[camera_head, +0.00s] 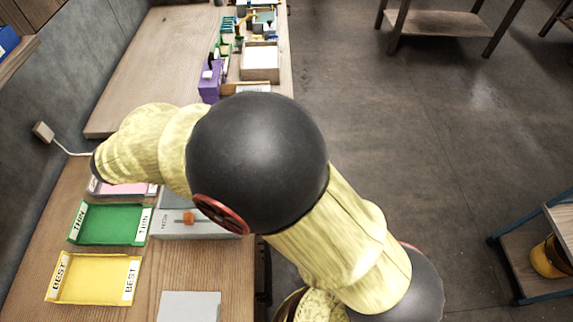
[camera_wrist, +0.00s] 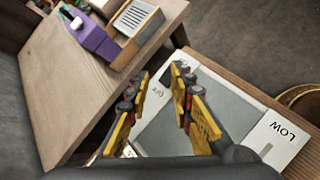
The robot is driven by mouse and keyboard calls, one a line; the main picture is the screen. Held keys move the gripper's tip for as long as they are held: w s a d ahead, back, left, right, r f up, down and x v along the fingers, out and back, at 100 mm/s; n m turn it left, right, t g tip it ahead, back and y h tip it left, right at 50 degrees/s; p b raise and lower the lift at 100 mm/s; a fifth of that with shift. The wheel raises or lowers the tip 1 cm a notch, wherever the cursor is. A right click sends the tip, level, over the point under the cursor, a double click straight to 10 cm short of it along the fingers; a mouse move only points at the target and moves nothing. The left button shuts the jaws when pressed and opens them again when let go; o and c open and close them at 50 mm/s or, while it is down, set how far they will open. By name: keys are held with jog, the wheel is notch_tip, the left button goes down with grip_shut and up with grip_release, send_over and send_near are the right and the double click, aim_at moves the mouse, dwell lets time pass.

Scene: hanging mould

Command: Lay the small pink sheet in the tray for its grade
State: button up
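A patch of pink (camera_head: 125,188) shows at the left behind my arm, above the green tray. It is mostly covered, and I cannot tell whether it is the pink sheet or a pink tray. The green tray (camera_head: 108,225) is labelled THIN and looks empty. The yellow tray (camera_head: 92,278) in front of it is labelled BEST and also looks empty. My gripper (camera_wrist: 160,80) shows in the wrist view with its yellow-padded fingers apart and nothing seen between them. It is over a grey panel (camera_wrist: 190,118) with a small label. In the head view my arm hides the gripper.
A grey device (camera_head: 190,230) with an orange knob (camera_head: 188,218) sits right of the green tray. A purple holder (camera_head: 209,82) and a wooden box (camera_head: 261,63) stand farther back.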

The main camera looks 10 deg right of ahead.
jog(key=s+d+r+m+g, duration=0.1)
jog(key=s+d+r+m, duration=0.15)
jog(key=d, duration=0.55)
jog(key=s+d+r+m+g+y, duration=0.1)
jog(key=s+d+r+m+g, duration=0.2)
jog(key=d, duration=0.4)
jog(key=s+d+r+m, duration=0.1)
jog(key=d+r+m, duration=0.2)
jog(key=d+m, duration=0.35)
jog(key=s+d+r+m+y, duration=0.1)
jog(key=s+d+m+y, duration=0.1)
jog(key=s+d+m, duration=0.4)
jog(key=s+d+r+m+t+y, duration=0.1)
jog(key=s+d+m, duration=0.5)
jog(key=s, duration=0.6)
jog(key=shift+s+d+r+y, duration=0.15)
jog(key=shift+d+r+y, duration=0.4)
jog(key=shift+r+y, duration=0.05)
jog(key=shift+s, duration=0.15)
